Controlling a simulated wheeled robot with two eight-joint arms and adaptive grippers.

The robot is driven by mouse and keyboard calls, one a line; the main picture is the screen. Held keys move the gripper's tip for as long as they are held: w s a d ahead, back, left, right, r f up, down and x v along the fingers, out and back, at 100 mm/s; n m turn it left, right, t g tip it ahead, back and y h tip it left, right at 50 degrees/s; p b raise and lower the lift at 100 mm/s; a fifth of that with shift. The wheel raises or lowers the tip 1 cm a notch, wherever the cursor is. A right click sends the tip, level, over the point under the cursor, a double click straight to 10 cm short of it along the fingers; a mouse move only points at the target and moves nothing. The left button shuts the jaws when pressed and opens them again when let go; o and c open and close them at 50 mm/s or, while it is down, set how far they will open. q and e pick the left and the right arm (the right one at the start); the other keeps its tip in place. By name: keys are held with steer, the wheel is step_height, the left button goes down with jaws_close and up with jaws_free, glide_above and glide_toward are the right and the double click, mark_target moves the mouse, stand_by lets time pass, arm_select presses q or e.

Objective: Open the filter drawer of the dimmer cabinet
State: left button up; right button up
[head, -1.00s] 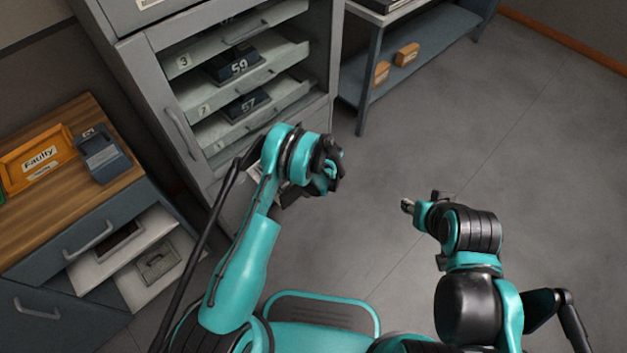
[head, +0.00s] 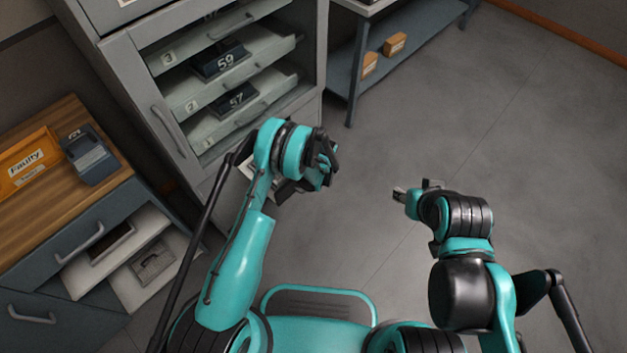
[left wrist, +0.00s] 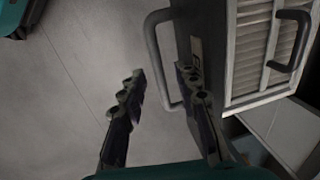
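The dimmer cabinet (head: 172,135) stands at the upper left in the head view. Its filter drawer appears low on the cabinet, pulled out and mostly hidden behind my left arm. In the left wrist view the drawer front (left wrist: 212,30) bears a partly readable label and a light grey bow handle (left wrist: 153,45). Behind the front lies a pale pleated filter (left wrist: 250,50) with a dark handle (left wrist: 292,40). My left gripper (left wrist: 160,72) has its fingers apart, with the bow handle at the gap between them. My right gripper (head: 399,193) is over the floor, away from the cabinet.
Shelves marked 3, 2 and 1 hold dimmer modules 59 (head: 218,60) and 57 (head: 235,98). A wooden-topped unit (head: 75,195) at left carries a "Faulty" tray (head: 28,165) and has open drawers. A blue shelf rack (head: 375,80) stands behind. The floor at right is clear.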

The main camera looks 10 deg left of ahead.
arm_select(q)
step_height(320, 180, up, 12)
steer(key=s+d, duration=0.1)
steer(key=shift+s+d, duration=0.2)
steer(key=shift+d, duration=0.15)
steer(key=shift+f, duration=0.15)
steer(key=s+a+r+n+t, duration=0.1)
steer(key=s+a+r, duration=0.15)
steer(key=r, duration=0.55)
steer(key=s+a+r+n+t+h, duration=0.1)
steer(key=s+a+r, duration=0.15)
steer(key=r, duration=0.45)
steer(key=s+a+r+n, duration=0.1)
steer(key=s+a+r, duration=0.15)
steer(key=r, duration=0.55)
steer(key=s+a+r+n+t, duration=0.2)
steer(key=s+r, duration=0.1)
steer(key=s, duration=0.5)
steer(key=s+a+r+n+t, duration=0.1)
steer(key=s+a+r+n, duration=0.1)
steer(key=s, duration=0.6)
steer(key=shift+s+a+r+t+h, duration=0.35)
steer(key=shift+a+r, duration=0.2)
steer(key=shift+a, duration=0.3)
